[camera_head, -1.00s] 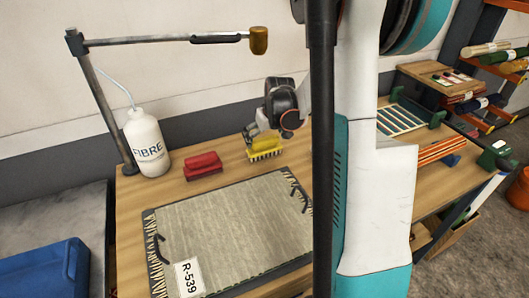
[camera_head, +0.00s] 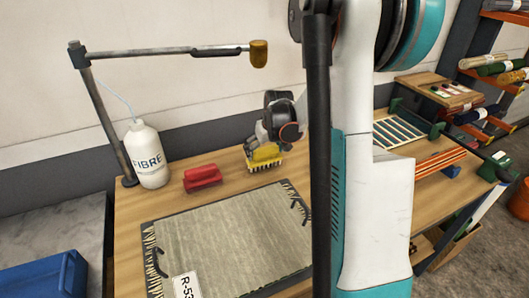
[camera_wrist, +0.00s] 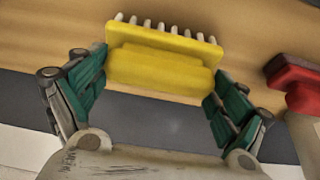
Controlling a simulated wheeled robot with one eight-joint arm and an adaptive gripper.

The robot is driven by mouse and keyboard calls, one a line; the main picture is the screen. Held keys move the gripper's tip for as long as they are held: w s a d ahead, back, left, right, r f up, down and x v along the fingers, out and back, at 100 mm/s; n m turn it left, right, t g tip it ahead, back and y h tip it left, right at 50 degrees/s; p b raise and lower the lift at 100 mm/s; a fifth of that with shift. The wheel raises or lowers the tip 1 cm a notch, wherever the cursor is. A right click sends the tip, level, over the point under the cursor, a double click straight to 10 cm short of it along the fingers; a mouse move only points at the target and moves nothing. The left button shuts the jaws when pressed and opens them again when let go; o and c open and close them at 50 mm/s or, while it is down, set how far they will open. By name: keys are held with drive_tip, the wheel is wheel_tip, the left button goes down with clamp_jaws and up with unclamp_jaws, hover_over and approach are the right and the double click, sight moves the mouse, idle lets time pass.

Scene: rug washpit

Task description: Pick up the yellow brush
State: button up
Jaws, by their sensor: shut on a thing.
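The yellow brush (camera_head: 264,156) with pale bristles is at the back of the wooden table, beyond the rug sample. My gripper (camera_head: 262,146) is shut on it from above and behind. In the wrist view the yellow brush (camera_wrist: 160,65) sits between the green finger pads of my gripper (camera_wrist: 160,82), one pad at each end of its body. Its bristles point away from the palm. I cannot tell whether the bristles touch the table.
A red brush (camera_head: 202,177) lies left of the yellow one. A white bottle (camera_head: 147,155) stands further left, under a jointed arm with a yellow-brown tip (camera_head: 258,53). The framed rug sample (camera_head: 235,235) fills the front. A slatted rack (camera_head: 400,135) stands right.

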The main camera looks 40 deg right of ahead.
drive_tip(key=r, duration=0.1)
drive_tip(key=d+r+p, duration=0.1)
drive_tip(key=r, duration=0.1)
drive_tip(key=shift+s, duration=0.15)
drive_tip(key=s+d+p, duration=0.3)
drive_tip(key=s+d, duration=0.1)
drive_tip(key=d, duration=1.2)
drive_tip(key=shift+d+f+p, duration=0.2)
drive_tip(key=shift+p, duration=0.1)
drive_tip(key=shift+s, duration=0.1)
